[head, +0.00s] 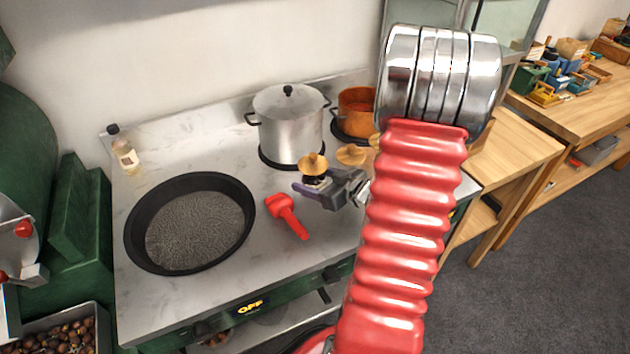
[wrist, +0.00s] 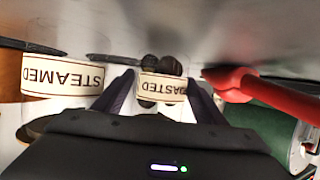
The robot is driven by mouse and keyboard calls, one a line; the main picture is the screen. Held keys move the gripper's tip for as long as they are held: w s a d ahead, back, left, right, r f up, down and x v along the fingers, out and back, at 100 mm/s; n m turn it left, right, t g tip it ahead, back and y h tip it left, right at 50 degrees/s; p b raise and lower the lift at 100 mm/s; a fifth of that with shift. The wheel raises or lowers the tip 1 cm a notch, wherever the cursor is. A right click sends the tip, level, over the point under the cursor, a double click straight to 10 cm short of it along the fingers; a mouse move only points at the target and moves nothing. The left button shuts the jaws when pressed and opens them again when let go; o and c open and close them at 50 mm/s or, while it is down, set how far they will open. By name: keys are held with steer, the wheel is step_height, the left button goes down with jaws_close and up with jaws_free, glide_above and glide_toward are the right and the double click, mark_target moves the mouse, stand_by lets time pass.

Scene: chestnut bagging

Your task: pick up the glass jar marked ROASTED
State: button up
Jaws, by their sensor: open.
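The glass jar marked ROASTED (wrist: 163,88) shows in the wrist view between the two purple fingers of my gripper (wrist: 160,80). My gripper is open, and a gap shows on each side of the label. In the head view my gripper (head: 312,188) is at the near side of a wooden-lidded jar with dark contents (head: 313,166) on the stove top. Its lower part is hidden by the gripper.
A jar marked STEAMED (wrist: 62,76) stands to the left in the wrist view. A second wooden lid (head: 352,155) is just right of the first. A red-handled tool (head: 287,215), a black pan (head: 190,222), a steel pot (head: 290,125) and an orange pot (head: 356,106) surround the area.

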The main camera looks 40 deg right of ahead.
stand_by(0.5)
steer(key=c, duration=1.1)
